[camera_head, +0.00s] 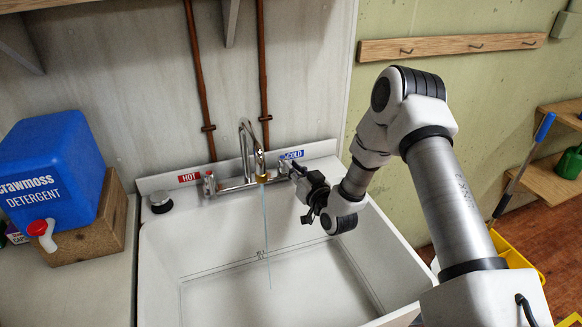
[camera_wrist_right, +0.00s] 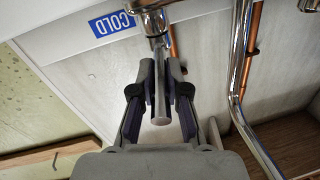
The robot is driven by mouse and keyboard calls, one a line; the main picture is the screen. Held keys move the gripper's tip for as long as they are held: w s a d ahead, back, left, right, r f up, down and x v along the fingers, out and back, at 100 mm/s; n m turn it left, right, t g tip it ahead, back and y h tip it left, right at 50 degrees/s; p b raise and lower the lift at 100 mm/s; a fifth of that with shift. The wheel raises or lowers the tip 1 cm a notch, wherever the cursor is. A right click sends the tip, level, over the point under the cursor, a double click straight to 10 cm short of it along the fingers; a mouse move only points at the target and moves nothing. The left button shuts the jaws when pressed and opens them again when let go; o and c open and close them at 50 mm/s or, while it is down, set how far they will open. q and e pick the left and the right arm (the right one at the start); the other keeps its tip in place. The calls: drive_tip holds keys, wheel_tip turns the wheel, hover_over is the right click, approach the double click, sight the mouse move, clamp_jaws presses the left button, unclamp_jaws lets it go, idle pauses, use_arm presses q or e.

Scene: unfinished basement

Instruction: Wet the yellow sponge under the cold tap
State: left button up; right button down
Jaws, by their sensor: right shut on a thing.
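My right gripper (camera_head: 296,174) is at the cold side of the chrome faucet (camera_head: 247,140). In the right wrist view its fingers (camera_wrist_right: 161,78) are shut on the lever of the cold tap (camera_wrist_right: 160,108), one on each side. The blue COLD label (camera_head: 291,155) is just behind it. A thin bluish stream of water (camera_head: 266,230) runs from the spout down into the white sink (camera_head: 180,230). The yellow sponge is not visible in either view. My left gripper is not in view.
A blue detergent jug (camera_head: 50,165) with a red and white spigot stands on a wooden block (camera_head: 95,235) on the left counter. The hot tap handle (camera_head: 209,183) is left of the spout. A yellow bucket (camera_head: 513,252) is on the floor at right. The basin is otherwise clear.

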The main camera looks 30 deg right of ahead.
drive_tip(key=shift+d+n+y, duration=0.3)
drive_tip(key=shift+n+y, duration=0.2)
drive_tip(key=shift+y, duration=0.3)
drive_tip(key=c, duration=1.2)
unclamp_jaws()
drive_tip(key=s, duration=1.2)
